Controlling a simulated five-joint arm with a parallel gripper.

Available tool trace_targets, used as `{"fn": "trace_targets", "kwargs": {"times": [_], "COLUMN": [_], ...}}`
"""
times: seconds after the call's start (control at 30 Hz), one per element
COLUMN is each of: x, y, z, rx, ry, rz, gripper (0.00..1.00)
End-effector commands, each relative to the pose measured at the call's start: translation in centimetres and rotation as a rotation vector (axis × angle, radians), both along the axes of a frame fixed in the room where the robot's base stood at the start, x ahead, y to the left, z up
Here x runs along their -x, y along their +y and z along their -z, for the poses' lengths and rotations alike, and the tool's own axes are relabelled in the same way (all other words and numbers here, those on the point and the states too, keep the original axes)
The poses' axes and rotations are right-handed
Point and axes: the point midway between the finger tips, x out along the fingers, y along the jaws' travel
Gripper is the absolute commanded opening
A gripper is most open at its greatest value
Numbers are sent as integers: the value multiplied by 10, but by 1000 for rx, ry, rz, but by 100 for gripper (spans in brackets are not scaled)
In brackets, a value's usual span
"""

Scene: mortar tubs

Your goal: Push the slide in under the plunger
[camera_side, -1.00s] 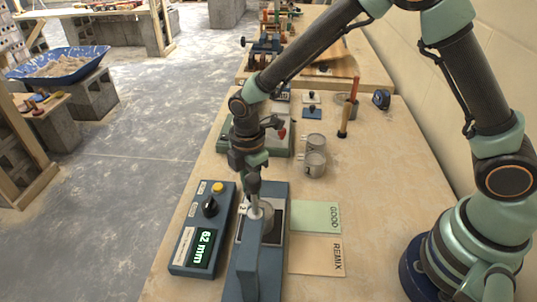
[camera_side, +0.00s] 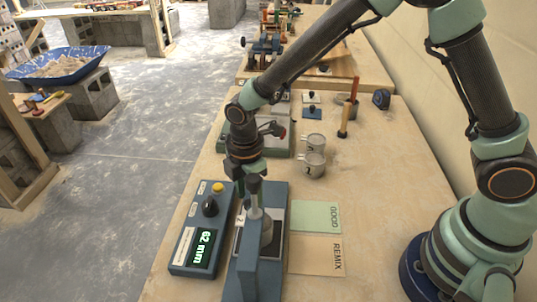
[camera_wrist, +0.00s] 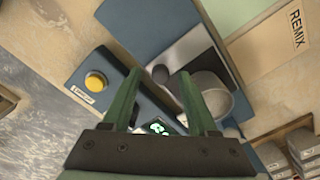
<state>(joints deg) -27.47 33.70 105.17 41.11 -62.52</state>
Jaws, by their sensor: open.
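The blue-grey plunger stand (camera_side: 247,279) is at the front of the bench. How far under the plunger the slide lies I cannot tell. My gripper (camera_side: 240,192) is just left of and behind the plunger knob. In the wrist view its green fingers (camera_wrist: 160,74) are spread apart with nothing visible held between them.
A control box (camera_side: 203,231) with a yellow button, black knob and display reading 62 mm stands to the left. GOOD (camera_side: 317,216) and REMIX (camera_side: 316,254) cards lie to the right. Two grey cups (camera_side: 314,160) stand behind.

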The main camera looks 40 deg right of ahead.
Motion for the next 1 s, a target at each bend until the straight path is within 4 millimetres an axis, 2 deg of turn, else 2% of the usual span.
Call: {"fn": "trace_targets", "kwargs": {"times": [0.53, 0.73, 1.0], "x": [-1, 0, 0], "y": [0, 0, 0], "z": [-98, -115, -117], "rx": [-2, -1, 0], "ry": [-4, -2, 0], "rz": [0, 0, 0], "gripper": [59, 59, 59]}}
